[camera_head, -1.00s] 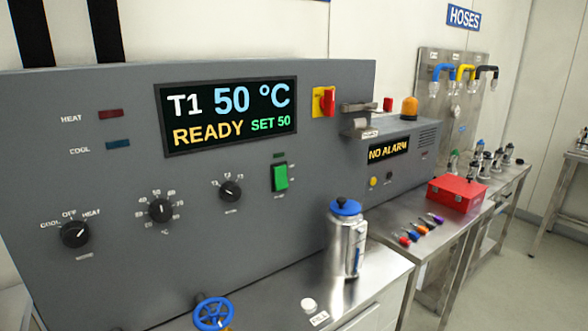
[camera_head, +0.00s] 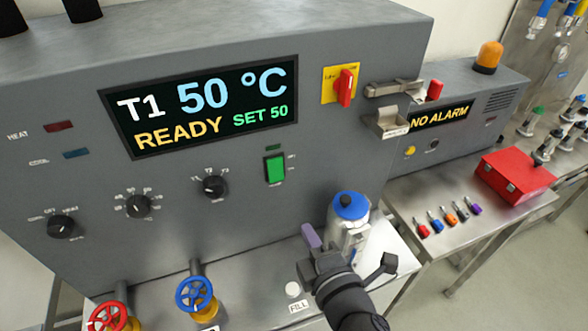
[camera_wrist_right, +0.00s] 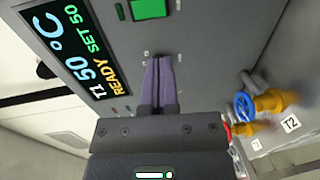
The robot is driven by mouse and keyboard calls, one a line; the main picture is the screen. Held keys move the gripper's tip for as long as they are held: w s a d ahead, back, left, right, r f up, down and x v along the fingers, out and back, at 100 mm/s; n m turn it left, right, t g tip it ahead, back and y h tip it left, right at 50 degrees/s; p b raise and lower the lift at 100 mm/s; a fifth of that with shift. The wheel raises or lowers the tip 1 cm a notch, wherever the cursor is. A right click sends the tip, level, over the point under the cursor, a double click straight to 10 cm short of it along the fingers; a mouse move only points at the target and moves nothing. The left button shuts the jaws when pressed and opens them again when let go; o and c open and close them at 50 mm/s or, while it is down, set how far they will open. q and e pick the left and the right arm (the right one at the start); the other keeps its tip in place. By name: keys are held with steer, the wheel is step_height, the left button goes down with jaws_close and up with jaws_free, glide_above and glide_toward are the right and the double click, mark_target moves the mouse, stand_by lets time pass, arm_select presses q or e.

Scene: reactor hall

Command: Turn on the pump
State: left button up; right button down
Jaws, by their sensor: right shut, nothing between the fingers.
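A green rocker switch (camera_head: 275,169) sits on the grey control panel, right of the small T-selector knob and below the display. A small dark green lamp (camera_head: 273,147) is just above it. The lettering by the switch is too small to read. In the right wrist view the green switch (camera_wrist_right: 148,8) shows at the top edge, beyond the fingertips. My right gripper (camera_head: 310,236) is shut and empty, below and right of the switch and apart from it. Its purple fingers (camera_wrist_right: 158,65) lie together in the wrist view. My left gripper is not in view.
A steel bottle with a blue cap (camera_head: 349,206) stands close behind my right gripper. Blue (camera_head: 194,294) and red (camera_head: 108,316) valve wheels stick out below the panel. The display (camera_head: 203,105) reads 50 °C, READY. A red rotary handle (camera_head: 345,88) is at upper right.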

mark_target(277, 179)
steer(key=b+x, duration=0.1)
steer(key=x, duration=1.3)
steer(key=shift+s+a+f, duration=0.1)
